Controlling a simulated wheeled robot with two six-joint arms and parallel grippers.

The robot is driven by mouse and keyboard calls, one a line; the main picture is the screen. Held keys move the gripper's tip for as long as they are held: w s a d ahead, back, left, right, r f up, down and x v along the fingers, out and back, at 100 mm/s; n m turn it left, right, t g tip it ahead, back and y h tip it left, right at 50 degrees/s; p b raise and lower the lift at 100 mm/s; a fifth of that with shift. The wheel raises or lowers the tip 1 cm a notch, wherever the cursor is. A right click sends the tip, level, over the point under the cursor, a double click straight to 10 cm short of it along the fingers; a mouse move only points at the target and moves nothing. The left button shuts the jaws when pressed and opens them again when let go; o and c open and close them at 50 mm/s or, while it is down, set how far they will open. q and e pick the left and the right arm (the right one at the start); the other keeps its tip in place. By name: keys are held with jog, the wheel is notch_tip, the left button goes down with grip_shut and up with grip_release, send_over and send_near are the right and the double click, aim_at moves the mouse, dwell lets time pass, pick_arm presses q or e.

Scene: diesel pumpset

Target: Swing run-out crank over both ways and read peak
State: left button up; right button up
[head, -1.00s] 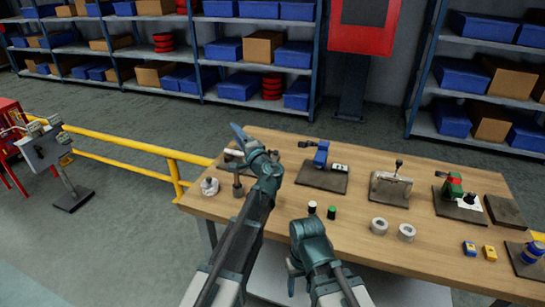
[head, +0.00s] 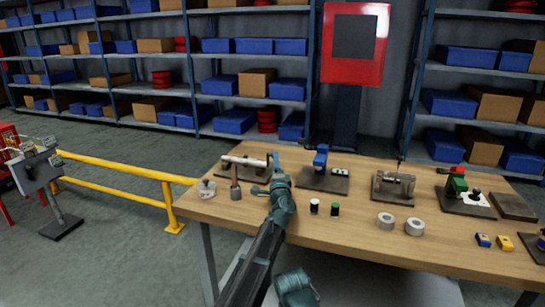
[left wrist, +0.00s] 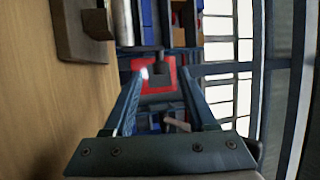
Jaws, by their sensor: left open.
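A fixture (head: 240,172) at the table's left end has a pale shaft lying across a dark base; I take it for the run-out rig. In the left wrist view, a metal cylinder (left wrist: 122,22) and a dark base (left wrist: 82,40) stand left of my fingers. My left gripper (head: 276,160) is at the right end of this fixture. In the left wrist view its fingers (left wrist: 160,92) are apart with nothing held. A thin dark rod (left wrist: 140,48) shows just beyond them; I cannot tell if it is the crank. My right gripper (head: 295,288) is low, its jaws unclear. No peak reading is legible.
On the table (head: 330,220), a blue device (head: 320,158), a grey fixture (head: 393,187) and a green device (head: 456,186) stand to the right. Two small cylinders (head: 325,208) and two grey rings (head: 400,222) lie nearer. A yellow rail (head: 120,172) is left of the table.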

pick_arm(q)
jog(key=p+x, duration=0.1)
jog(key=x, duration=0.6)
jog(key=shift+w+p, duration=0.3)
grip_shut()
